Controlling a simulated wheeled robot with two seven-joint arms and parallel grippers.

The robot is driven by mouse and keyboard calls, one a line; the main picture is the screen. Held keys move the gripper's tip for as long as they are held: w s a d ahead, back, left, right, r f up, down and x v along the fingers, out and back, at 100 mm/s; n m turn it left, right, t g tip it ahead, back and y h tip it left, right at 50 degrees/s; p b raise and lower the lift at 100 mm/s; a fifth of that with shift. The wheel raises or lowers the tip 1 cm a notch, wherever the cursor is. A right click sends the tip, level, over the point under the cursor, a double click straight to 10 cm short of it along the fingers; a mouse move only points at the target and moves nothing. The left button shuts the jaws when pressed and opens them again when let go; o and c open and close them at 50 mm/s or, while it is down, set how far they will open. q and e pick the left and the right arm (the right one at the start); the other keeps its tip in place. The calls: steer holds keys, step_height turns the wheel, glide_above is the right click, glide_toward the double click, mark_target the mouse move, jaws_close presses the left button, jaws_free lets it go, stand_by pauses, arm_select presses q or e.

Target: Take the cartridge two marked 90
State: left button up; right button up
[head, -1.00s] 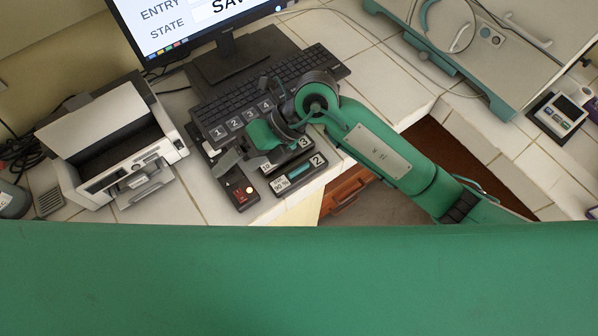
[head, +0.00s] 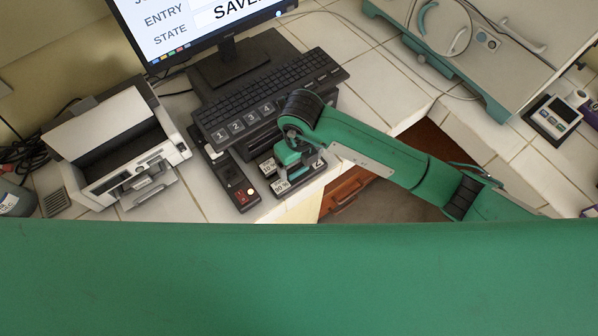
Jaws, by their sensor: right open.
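The cartridge two (head: 280,187) lies in the holder at the counter's front edge, with a label that seems to read 90 % at its near left end. A partly hidden 2 shows at its right end. My right gripper (head: 301,168) is open, right over this cartridge, and covers its middle. I cannot tell whether its fingers touch it. Another cartridge with a white label (head: 267,167) lies just behind, mostly hidden by the gripper. My left gripper is not in view.
A dark module with a red display (head: 241,193) lies left of the cartridges. A keyboard (head: 270,97) and monitor (head: 205,25) stand behind. A white printer (head: 115,145) is at left, an incubator (head: 490,50) at right. A gap in the counter opens under my right arm.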

mark_target(299, 171)
steer(key=f+p, duration=0.1)
steer(key=f, duration=0.1)
steer(key=w+f+p, duration=0.1)
steer(key=f+p, duration=0.1)
steer(key=shift+a+f, duration=0.2)
steer(key=shift+f, duration=0.65)
steer(key=c, duration=1.3)
